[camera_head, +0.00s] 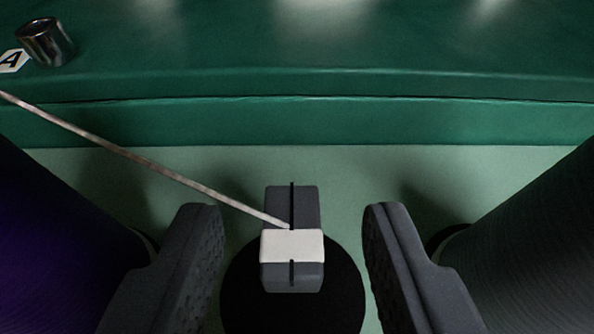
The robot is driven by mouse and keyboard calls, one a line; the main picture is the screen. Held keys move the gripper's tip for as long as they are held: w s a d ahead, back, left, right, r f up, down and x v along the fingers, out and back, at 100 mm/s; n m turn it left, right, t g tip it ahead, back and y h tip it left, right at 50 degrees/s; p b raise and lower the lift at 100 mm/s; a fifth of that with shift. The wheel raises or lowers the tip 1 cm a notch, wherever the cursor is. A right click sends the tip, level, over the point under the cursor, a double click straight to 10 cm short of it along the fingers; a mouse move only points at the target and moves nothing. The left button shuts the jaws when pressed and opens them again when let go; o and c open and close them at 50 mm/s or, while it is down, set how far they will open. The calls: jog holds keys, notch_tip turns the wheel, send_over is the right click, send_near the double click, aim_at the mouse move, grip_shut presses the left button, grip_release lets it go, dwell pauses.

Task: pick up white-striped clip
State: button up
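The white-striped clip (293,245) is a dark grey block with a white band around it and a thin dark slot along its top. It is in the lower middle of the view, above or on a round black base (343,290). My gripper (292,238) is open, with one dark finger on each side of the clip and a clear gap to both. A thin pale thread (150,163) runs from the clip up to the left edge. The lower part of the black base is cut off by the frame.
A large purple cylinder (45,250) stands at left and a dark grey one (540,240) at right, close behind the fingers. A green ledge (330,120) crosses beyond the clip. A shiny metal cylinder (48,42) and a white tag marked A (12,61) are at the top left.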

aim_at(292, 258)
jog(key=shift+w+f, duration=0.2)
jog(key=shift+w, duration=0.3)
grip_shut()
jog(key=shift+r, duration=0.15)
jog(key=shift+r, duration=0.55)
notch_tip(292, 258, up, 3)
jog(key=shift+f+p, duration=0.2)
jog(key=shift+p, duration=0.3)
jog(key=s+r+p, duration=0.1)
jog(key=s, duration=1.5)
jog(key=shift+p, duration=0.35)
